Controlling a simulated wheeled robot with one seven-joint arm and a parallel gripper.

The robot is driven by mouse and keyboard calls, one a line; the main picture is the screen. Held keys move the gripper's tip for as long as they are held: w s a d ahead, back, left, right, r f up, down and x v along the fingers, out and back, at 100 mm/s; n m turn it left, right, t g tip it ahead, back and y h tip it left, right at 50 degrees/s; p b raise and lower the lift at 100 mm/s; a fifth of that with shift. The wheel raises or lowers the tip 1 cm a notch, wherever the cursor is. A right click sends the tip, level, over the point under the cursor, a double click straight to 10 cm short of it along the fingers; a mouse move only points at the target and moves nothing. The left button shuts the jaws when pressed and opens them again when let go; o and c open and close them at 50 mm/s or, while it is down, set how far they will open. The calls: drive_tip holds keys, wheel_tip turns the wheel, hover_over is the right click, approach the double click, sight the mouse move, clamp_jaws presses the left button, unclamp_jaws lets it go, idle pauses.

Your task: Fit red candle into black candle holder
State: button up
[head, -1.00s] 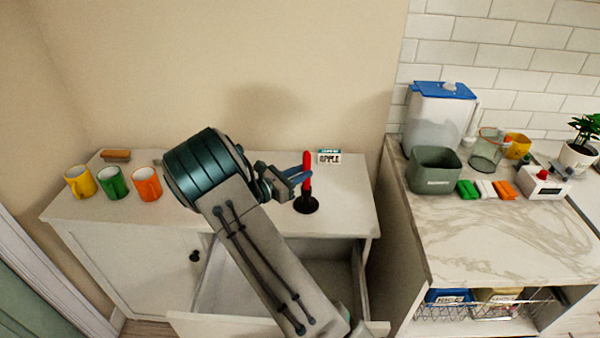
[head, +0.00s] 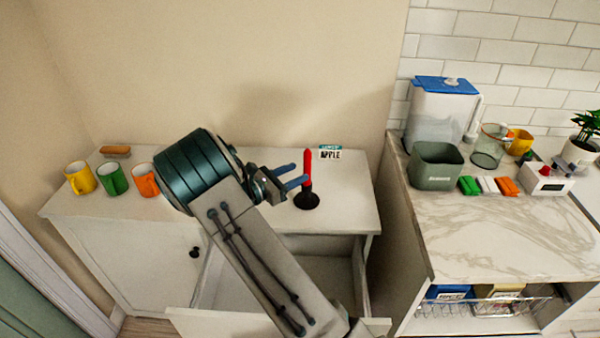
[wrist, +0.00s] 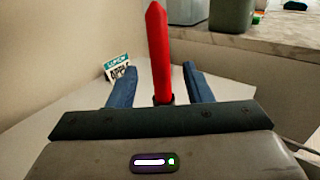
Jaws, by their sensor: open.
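The red candle (head: 307,168) stands upright in the black candle holder (head: 306,200) on the white cabinet top. In the wrist view the candle (wrist: 159,52) rises from the dark cup of the holder (wrist: 163,99). My gripper (head: 306,173) is open, with its blue fingers pointing toward the candle from the left. In the wrist view the fingers stand apart on either side of the candle's line, with the candle just beyond or between their tips; I cannot tell exactly which. Nothing is held. The holder's base is hidden in the wrist view.
An apple-labelled box (head: 330,153) stands behind the candle. Yellow (head: 80,178), green (head: 113,179) and orange (head: 146,180) mugs are at the left. A drawer (head: 325,270) is open below. The marble counter (head: 500,230) at right holds a grey-green bin (head: 436,168).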

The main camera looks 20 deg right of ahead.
drive_tip(key=b+v, duration=0.1)
drive_tip(key=v, duration=1)
drive_tip(key=shift+a, duration=0.1)
drive_tip(key=s+d+r+m+g+y, duration=0.25)
drive_tip(key=s+d+m+y, duration=0.2)
drive_tip(key=s, duration=0.25)
drive_tip(key=s+d+r+m+g+y, duration=0.1)
drive_tip(key=s+d+m+g+y, duration=0.25)
drive_tip(key=s+m, duration=0.3)
drive_tip(key=s+a+r+m+t+y, duration=0.2)
drive_tip(key=s+m+y, duration=0.2)
drive_tip(key=s, duration=0.3)
drive_tip(key=s+a+r+m+t+y, duration=0.2)
drive_tip(key=s+a+r+m+y, duration=0.1)
drive_tip(key=s+m+y, duration=0.2)
drive_tip(key=s+m, duration=0.1)
drive_tip(key=s, duration=0.1)
drive_tip(key=shift+s, duration=0.3)
